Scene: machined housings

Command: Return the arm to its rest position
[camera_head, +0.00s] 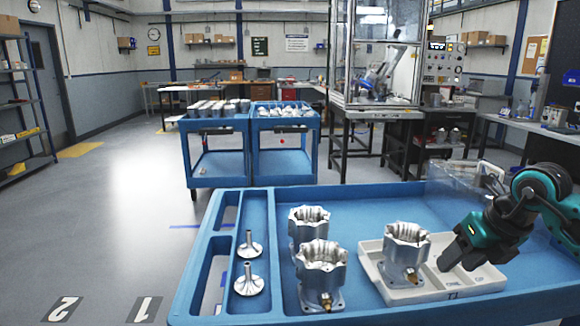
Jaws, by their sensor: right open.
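My right gripper (447,259) comes in from the right, teal and black. It is open, with its dark tips pointing down-left over the white tray (443,293), beside the housing that stands in the tray's left part. That metal housing (406,247) is upright, with a brass fitting at its base. No part is visible in the right gripper. Two similar housings, one farther back (308,222) and one nearer (322,265), stand on the blue cart top left of the tray. My left gripper is out of view.
Two flared metal parts (248,280) stand in a narrow recess at the left of the blue cart (375,200). A clear bin (455,180) is at the back right. The cart's back middle is bare. Another blue cart (220,165) stands farther off.

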